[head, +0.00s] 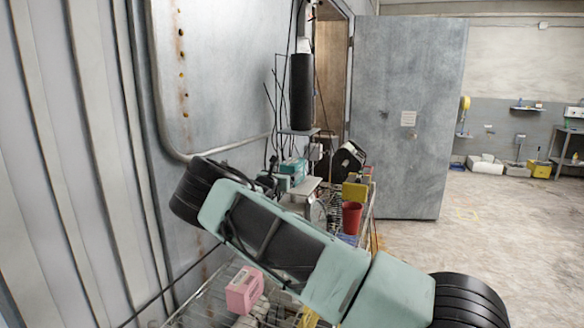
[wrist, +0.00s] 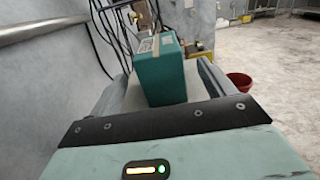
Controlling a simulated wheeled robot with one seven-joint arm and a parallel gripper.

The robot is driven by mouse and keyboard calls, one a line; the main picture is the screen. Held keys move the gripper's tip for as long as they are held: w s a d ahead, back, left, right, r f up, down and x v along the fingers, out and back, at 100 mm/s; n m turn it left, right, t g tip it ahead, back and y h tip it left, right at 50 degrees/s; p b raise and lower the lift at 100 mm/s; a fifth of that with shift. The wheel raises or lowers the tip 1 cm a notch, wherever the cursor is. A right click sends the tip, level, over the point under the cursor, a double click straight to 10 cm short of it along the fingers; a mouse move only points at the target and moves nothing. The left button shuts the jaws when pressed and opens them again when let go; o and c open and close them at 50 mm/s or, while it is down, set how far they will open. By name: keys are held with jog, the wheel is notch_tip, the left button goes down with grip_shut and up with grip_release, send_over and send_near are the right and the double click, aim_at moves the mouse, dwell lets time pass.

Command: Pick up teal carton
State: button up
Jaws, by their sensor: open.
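The teal carton (wrist: 165,76) stands upright in the wrist view, with a tan strip along its top left edge. It also shows small in the head view (head: 295,167), beyond my arm. My gripper (wrist: 163,88) is open, with one finger on each side of the carton in the wrist view. A gap shows on the left; on the right the finger looks close to the carton, and I cannot tell if they touch. My arm largely hides the gripper in the head view.
A red cup (head: 352,218) and a yellow box (head: 355,191) stand on the wire rack to the right. A pink carton (head: 244,290) lies on a lower level. Cables hang near the metal wall at left. Open floor (head: 480,240) lies at right.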

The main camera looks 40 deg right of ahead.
aim_at(287, 170)
jog(key=shift+p+x, duration=2)
jog(key=shift+x, duration=0.4)
jog(key=shift+w+d, duration=0.25)
jog(key=shift+d, duration=0.25)
jog(key=shift+c, duration=0.3)
